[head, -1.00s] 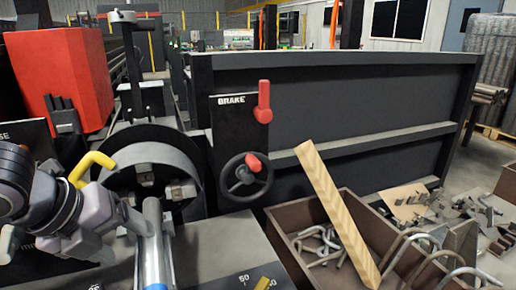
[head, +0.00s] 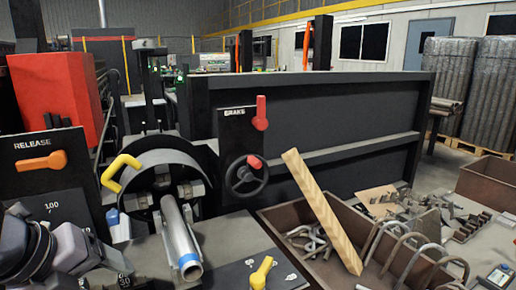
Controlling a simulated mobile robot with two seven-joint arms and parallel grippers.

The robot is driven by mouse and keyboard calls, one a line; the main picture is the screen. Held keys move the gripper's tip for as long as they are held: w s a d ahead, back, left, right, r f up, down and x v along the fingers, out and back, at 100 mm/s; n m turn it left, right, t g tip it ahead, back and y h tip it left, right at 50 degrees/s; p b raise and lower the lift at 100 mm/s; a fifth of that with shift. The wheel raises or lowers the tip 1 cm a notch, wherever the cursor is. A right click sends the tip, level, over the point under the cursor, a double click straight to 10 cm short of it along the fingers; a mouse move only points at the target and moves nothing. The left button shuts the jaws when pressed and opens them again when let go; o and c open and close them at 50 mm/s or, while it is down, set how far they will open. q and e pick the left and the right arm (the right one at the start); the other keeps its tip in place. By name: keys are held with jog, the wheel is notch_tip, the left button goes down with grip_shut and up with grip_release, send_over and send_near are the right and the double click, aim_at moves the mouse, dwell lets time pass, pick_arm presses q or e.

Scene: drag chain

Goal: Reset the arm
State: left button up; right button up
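My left arm (head: 45,250) shows at the lower left as dark grey rounded links. Its gripper end (head: 105,262) is at the bottom left, low over the dark panel and left of the metal pipe (head: 178,238), apart from it. Its fingers are too small and dark to tell whether they are open or shut. I see nothing clearly held. My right arm and gripper are not in view. The pipe has a blue band near its front end and runs back into a round chuck (head: 172,155) with a yellow handle (head: 118,172) at its left.
A RELEASE panel (head: 50,195) with an orange lever stands behind my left arm. A BRAKE panel (head: 237,150) with red lever and handwheel stands mid-view. A yellow knob (head: 261,272) is at front. A brown bin (head: 275,222) holds bent rods and a wooden bar (head: 322,212).

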pick_arm(q)
jog(key=s+d+f+n+h, duration=0.2)
jog(key=d+f+n, duration=0.6)
jog(key=f+n, duration=0.5)
jog(key=s+a+f+n+g+y, duration=0.3)
jog(key=s+a+f+n+y, duration=0.15)
jog(key=s+f+n, duration=0.8)
jog(key=w+d+r+t+h+p, duration=0.1)
jog(key=w+d+t+h+p, duration=0.1)
jog(key=w+t+p, duration=0.4)
jog(key=t+p, duration=0.1)
jog(key=p, duration=0.3)
jog(key=shift+w+d+r, duration=0.15)
jog(key=shift+w+d, duration=0.2)
jog(key=shift+d, duration=0.05)
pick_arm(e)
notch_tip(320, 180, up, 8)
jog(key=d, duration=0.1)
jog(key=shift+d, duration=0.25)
pick_arm(q)
jog(key=shift+h, duration=0.25)
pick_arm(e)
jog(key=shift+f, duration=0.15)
